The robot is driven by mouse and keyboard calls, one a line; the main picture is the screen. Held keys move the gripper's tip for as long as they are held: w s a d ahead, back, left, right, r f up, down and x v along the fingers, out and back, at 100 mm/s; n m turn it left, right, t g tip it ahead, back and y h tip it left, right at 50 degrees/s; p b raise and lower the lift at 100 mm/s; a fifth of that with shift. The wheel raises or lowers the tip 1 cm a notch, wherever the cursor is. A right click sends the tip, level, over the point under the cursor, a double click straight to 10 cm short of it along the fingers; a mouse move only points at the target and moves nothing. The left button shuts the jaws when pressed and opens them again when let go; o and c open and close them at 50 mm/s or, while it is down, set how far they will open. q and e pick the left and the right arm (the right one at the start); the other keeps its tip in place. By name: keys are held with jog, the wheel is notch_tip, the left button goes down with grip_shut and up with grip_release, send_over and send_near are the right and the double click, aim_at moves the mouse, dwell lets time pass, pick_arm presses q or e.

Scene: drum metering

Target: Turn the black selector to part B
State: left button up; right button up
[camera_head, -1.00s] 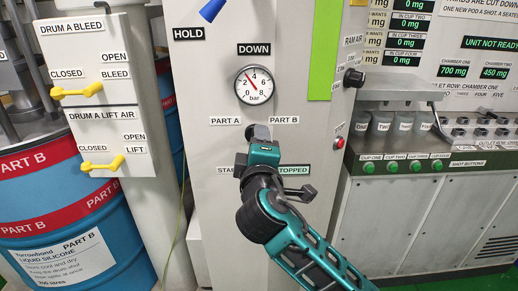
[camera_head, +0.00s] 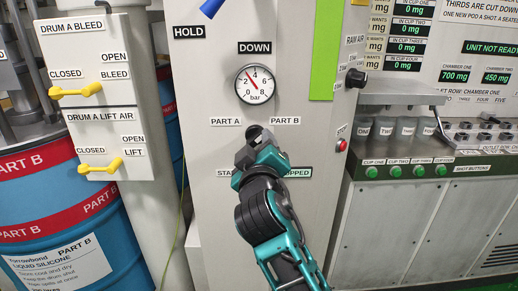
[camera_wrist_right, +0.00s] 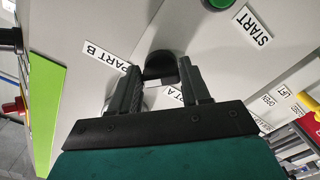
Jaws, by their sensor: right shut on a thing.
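The black selector (camera_head: 254,133) sits on the grey panel between the PART A label (camera_head: 225,121) and the PART B label (camera_head: 286,120). My right gripper (camera_head: 257,142) is at the selector and covers most of it in the head view. In the right wrist view, the round dark selector (camera_wrist_right: 160,66) lies between the two black fingers of my right gripper (camera_wrist_right: 160,76), which is shut on it. The PART B label (camera_wrist_right: 105,56) is left of the fingers there, and PART A is partly hidden behind them. Which way the selector points cannot be told. My left gripper is not in view.
A pressure gauge (camera_head: 255,84) is just above. A blue lever (camera_head: 211,8) is at the top. A red button (camera_head: 341,145) is on the panel's right edge. Yellow bleed (camera_head: 76,90) and lift (camera_head: 101,169) levers are left. The STOPPED label is partly covered by my arm.

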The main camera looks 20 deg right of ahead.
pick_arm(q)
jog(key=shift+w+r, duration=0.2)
pick_arm(e)
jog(key=shift+a, duration=0.1)
jog(key=o, duration=0.7)
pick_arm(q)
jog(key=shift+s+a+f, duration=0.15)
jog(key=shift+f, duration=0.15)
pick_arm(e)
jog(key=o, duration=0.4)
jog(key=shift+c, duration=0.2)
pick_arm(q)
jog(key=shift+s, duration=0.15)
